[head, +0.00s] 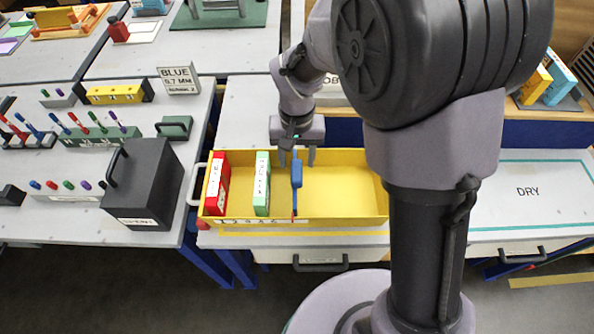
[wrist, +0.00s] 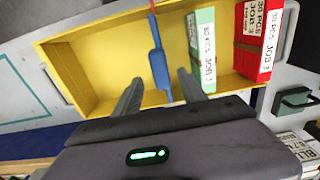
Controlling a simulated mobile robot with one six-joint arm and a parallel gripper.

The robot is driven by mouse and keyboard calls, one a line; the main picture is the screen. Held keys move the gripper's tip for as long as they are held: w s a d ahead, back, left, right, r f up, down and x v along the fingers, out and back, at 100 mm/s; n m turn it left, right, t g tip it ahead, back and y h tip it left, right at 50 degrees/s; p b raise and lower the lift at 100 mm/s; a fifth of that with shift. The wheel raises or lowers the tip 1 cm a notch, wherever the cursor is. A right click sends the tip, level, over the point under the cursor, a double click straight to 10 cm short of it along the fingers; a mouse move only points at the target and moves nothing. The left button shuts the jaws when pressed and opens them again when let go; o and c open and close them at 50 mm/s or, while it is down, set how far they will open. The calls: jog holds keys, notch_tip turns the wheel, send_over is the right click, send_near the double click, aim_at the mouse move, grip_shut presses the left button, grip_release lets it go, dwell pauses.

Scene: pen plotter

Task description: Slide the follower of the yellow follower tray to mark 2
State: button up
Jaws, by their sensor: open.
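The yellow follower tray (head: 340,208) lies lengthwise on the table, and it also shows in the wrist view (wrist: 100,62). Its blue follower (head: 297,175) stands upright across the tray, right of a green box (head: 261,185) with a gap between. In the wrist view the follower (wrist: 158,65) lies between my two fingers. My gripper (head: 297,158) is open above the tray's back side, fingers pointing down, one on each side of the follower. I cannot tell whether either finger touches it. Number marks (head: 262,221) run along the tray's front edge, too small to read surely.
A red box (head: 216,183) stands at the tray's left end, beside the green box. The tray's right half is empty. A black case (head: 142,185) stands on the left table. A mat marked DRY (head: 528,205) lies at right. A drawer handle (head: 320,264) sits below the tray.

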aim_at(297, 170)
notch_tip(297, 170, down, 4)
jog(key=shift+r+b, duration=0.1)
jog(key=shift+b, duration=0.3)
grip_shut()
dwell(1.2)
